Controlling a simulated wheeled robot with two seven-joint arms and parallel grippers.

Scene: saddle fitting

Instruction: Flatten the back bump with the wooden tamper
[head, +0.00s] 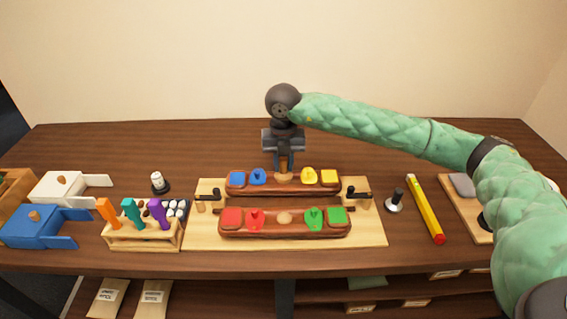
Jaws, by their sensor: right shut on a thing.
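My right gripper (284,166) points straight down over the middle of the back reddish-brown bar (240,188). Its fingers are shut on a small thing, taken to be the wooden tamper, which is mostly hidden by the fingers. A tan wooden patch (284,178) shows right under the fingertips, between the blue and yellow pieces. I cannot tell how much of it is tamper and how much is the back bump, or whether they touch. The front bar (270,233) has a tan oval bump (284,217) at its middle. My left gripper is out of view.
Both bars sit on a pale board (205,235) with black-handled clamps at its ends. A rack (145,237) of colored tools and blue and white boxes stand left. A black-knobbed tool (395,202), a yellow bar (426,210) and another board lie right. The table behind is clear.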

